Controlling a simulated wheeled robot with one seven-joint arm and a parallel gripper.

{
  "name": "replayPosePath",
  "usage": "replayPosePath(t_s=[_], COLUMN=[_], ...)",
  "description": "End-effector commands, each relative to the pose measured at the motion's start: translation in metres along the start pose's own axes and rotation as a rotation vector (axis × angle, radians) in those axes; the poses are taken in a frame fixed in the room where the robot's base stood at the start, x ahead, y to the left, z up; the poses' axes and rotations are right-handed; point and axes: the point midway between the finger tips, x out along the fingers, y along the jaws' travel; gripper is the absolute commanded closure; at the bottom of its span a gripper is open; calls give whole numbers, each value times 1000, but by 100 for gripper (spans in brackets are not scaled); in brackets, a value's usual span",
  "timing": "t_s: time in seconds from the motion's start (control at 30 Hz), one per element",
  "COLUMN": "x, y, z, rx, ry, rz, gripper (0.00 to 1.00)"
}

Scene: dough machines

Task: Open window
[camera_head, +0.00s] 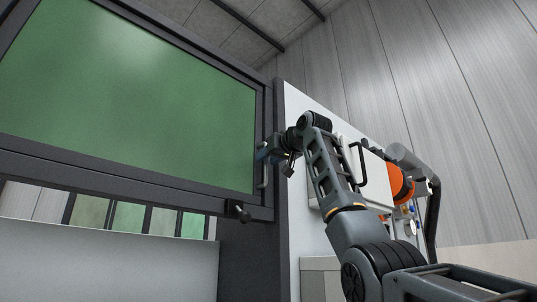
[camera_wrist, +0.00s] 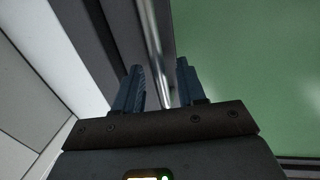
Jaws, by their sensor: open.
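The window (camera_head: 130,95) is a large green pane in a dark frame, filling the upper left of the head view. Its green pane (camera_wrist: 250,60) fills the right of the wrist view. A metal bar handle (camera_head: 263,178) stands upright on the frame's right side. My gripper (camera_head: 264,154) is at this handle. In the wrist view the blue fingers of my gripper (camera_wrist: 159,75) are open, one on each side of the handle (camera_wrist: 155,45). I cannot tell whether either finger touches it.
A dark knob (camera_head: 240,212) sticks out at the frame's lower right corner. Below the window is a pale panel (camera_head: 105,262). Right of the frame, partly behind my arm, are a white cabinet with a black handle (camera_head: 359,163) and an orange part (camera_head: 399,184).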

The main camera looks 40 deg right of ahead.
Motion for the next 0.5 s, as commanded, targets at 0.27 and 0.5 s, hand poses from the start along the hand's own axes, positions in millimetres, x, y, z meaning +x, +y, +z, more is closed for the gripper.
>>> replayPosePath(t_s=[0.27, 0.5], x=[4, 4], y=[0, 0], z=[1, 1], rx=[-1, -1], ry=[0, 0], rz=[0, 0], gripper=[60, 77])
